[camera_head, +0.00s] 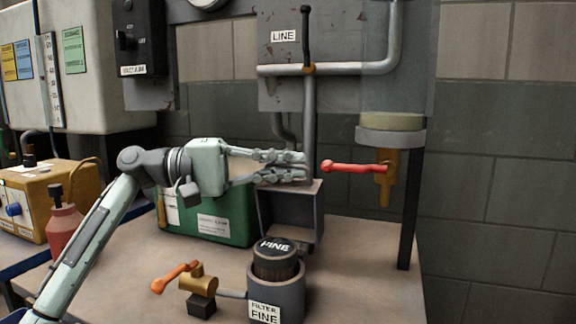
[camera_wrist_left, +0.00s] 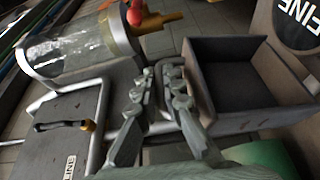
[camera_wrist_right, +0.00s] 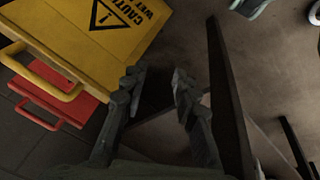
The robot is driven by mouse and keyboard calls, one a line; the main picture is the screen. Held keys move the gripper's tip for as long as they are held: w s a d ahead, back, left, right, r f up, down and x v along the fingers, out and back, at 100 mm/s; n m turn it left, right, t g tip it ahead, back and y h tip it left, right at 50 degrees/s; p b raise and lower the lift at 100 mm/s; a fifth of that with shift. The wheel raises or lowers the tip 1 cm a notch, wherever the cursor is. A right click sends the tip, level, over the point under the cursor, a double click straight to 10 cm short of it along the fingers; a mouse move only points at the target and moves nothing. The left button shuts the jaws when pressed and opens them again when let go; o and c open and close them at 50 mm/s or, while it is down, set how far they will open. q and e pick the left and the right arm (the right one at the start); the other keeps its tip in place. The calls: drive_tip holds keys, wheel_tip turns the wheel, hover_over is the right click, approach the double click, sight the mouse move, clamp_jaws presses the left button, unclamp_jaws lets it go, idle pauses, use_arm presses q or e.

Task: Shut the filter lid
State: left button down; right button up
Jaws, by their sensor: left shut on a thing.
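The grey filter body (camera_head: 289,294) stands on the bench, labelled FILTER FINE. Its black lid (camera_head: 275,263), marked FINE, sits upright on top; part of the lid shows in the left wrist view (camera_wrist_left: 297,22). I cannot tell how tightly it sits. My left gripper (camera_head: 304,166) is behind and above the filter, apart from the lid, at the vertical grey pipe and above the grey box. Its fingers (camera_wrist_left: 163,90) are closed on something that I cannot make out. My right gripper (camera_wrist_right: 157,82) is outside the head view. Its fingers are apart, with nothing seen between them.
The open grey box (camera_wrist_left: 235,85) stands beside the vertical pipe (camera_head: 309,112). A red valve handle (camera_head: 350,167) is right of my left gripper. An orange valve handle (camera_head: 172,278) is left of the filter. A yellow caution board (camera_wrist_right: 95,35) is near my right gripper. Bench right of the filter is clear.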

use_arm(q)
drive_tip(key=c, duration=1.9)
unclamp_jaws()
drive_tip(key=a, duration=1.2)
drive_tip(key=shift+f, duration=0.1)
